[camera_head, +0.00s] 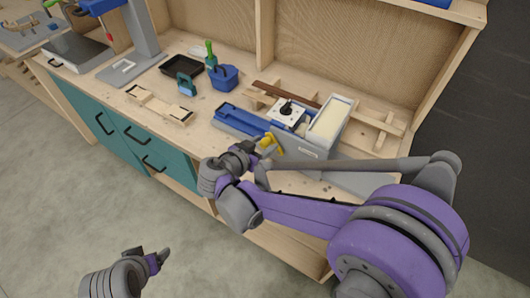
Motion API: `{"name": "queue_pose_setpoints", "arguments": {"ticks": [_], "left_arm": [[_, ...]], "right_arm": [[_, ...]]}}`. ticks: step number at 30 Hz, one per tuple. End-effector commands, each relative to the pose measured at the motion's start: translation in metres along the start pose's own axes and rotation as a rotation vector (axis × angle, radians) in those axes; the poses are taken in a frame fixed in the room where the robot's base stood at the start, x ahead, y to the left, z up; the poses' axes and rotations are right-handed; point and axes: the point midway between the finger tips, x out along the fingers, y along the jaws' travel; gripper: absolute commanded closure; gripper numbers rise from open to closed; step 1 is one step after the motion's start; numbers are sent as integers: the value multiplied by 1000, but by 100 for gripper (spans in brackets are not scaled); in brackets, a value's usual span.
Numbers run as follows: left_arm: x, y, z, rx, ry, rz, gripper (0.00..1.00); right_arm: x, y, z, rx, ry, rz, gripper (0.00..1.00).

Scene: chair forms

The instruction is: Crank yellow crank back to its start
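The yellow crank (270,145) sticks out from the front of a grey and blue machine (297,151) near the front edge of the workbench. My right gripper (251,149) is just left of the crank, very close to it. Whether its fingers touch the crank or are closed on it cannot be made out, as the gripper and wrist are small and overlap. My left gripper (158,260) is low at the left, over the floor in front of the bench and away from the crank; its fingers are too unclear to judge.
The wooden workbench (215,125) carries a blue bin (223,78), a black tray (182,66), a wooden jig (160,104) and a white-topped box (330,120). Teal drawers (110,140) face the front. The floor (60,220) is clear at left.

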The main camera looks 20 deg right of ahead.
Motion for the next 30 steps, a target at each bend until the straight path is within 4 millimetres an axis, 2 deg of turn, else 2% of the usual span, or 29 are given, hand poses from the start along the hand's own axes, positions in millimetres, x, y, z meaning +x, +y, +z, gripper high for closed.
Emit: {"name": "queue_pose_setpoints", "arguments": {"ticks": [2,11,30], "left_arm": [[0,0,0,0,0,0,25],[0,0,0,0,0,0,25],[4,0,6,0,-5,0,25]], "right_arm": [[0,0,0,0,0,0,25],[-1,0,1,-1,0,0,25],[-66,0,33,-1,0,-1,25]]}}
